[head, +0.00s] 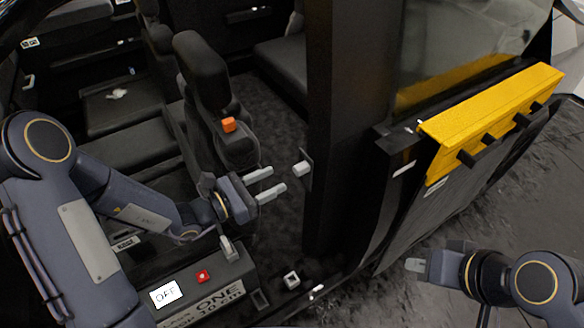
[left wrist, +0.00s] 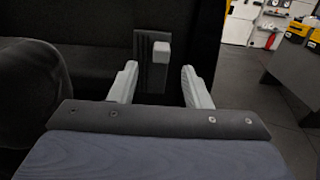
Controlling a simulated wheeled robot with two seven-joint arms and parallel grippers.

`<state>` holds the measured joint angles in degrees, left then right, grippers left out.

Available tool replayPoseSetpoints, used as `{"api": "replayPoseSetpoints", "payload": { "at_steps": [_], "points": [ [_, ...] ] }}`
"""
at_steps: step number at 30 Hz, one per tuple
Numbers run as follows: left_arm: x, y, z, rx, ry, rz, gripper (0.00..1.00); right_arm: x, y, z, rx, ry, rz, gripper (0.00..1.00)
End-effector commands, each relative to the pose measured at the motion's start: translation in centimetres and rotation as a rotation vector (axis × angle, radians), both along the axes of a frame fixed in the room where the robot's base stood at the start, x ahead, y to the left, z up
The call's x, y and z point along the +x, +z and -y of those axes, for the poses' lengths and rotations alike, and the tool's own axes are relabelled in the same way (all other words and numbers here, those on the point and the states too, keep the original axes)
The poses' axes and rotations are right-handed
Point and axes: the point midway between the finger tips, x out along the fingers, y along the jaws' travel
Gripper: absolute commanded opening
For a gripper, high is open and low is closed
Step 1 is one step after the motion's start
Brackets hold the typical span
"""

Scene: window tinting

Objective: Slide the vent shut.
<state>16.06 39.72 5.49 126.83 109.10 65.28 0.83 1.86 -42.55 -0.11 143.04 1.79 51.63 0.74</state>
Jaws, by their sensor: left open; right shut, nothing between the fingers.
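The vent shows in the left wrist view as a dark slatted panel (left wrist: 146,72) with a light grey knob (left wrist: 161,52) at its upper right. In the head view the knob (head: 301,169) stands out from the dark door pillar. My left gripper (head: 276,182) is open, its fingers pointing at the knob from the left with a small gap. In the left wrist view the knob appears between the two fingertips (left wrist: 159,80) and beyond them; nothing is held. My right gripper (head: 414,265) is shut and empty, low on the right outside the door.
A black seat (head: 207,90) with an orange block (head: 228,125) is behind my left arm. A box with a red button (head: 203,276) and an OFF display (head: 166,294) sits in front.

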Motion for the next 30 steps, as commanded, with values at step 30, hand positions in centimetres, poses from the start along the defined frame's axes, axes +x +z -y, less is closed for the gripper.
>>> {"api": "replayPoseSetpoints", "payload": {
  "at_steps": [30],
  "points": [
    [3.6, 0.1, 5.6, 0.003, -0.004, 0.003, 0.14, 0.0, 0.8, 0.0, 0.000, 0.000, 0.000, 0.00]
  ]
}}
